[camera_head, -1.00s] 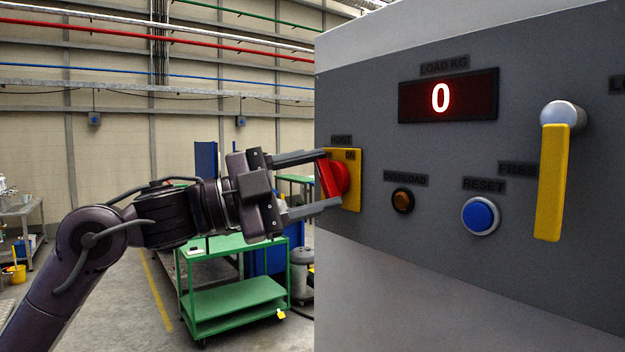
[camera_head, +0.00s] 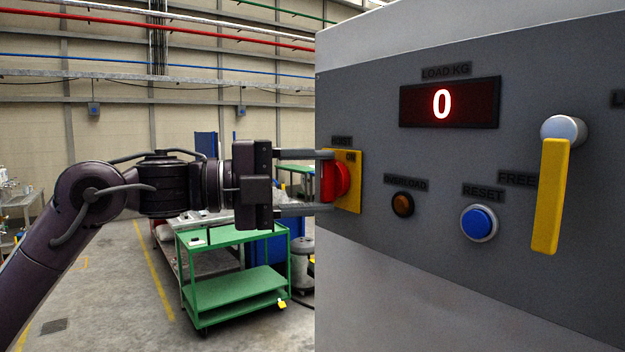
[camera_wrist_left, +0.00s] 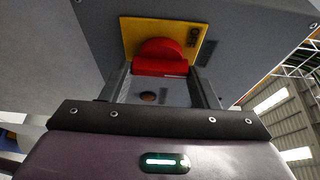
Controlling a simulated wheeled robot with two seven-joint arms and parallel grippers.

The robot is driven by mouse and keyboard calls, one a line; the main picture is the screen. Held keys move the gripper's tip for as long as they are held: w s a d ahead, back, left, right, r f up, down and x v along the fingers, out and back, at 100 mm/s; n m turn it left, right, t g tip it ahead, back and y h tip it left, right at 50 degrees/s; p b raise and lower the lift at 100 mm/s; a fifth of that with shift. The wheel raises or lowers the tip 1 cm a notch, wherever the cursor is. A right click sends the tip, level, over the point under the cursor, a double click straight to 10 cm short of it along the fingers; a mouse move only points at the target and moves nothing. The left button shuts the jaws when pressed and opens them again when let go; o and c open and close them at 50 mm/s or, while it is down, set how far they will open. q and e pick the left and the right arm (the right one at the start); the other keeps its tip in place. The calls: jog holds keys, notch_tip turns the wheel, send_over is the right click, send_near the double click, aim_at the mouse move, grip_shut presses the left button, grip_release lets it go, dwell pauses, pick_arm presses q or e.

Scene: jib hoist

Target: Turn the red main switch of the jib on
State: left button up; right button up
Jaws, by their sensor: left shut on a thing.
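The red main switch (camera_head: 335,181) sits on a yellow plate (camera_head: 349,202) at the left edge of the grey control panel. The plate's ON label shows at its upper right. My left gripper (camera_head: 325,181) is at the switch, its two fingers above and below, shut on the red knob. In the left wrist view the red switch (camera_wrist_left: 162,57) stands between the two fingers (camera_wrist_left: 160,85), with the yellow plate (camera_wrist_left: 200,38) behind it. How the fingertips touch the knob is partly hidden. My right gripper is not in view.
The load display (camera_head: 449,102) reads 0. A green cart (camera_head: 235,282) stands behind my left arm.

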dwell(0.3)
pick_arm(q)
jog(key=o, duration=1)
jog(key=shift+a, duration=0.1)
jog(key=shift+a+f+b, duration=0.15)
jog(key=shift+a+b, duration=0.1)
jog(key=shift+b, duration=0.1)
jog(key=b+v, duration=0.3)
jog(key=v, duration=0.4)
jog(key=shift+s, duration=0.1)
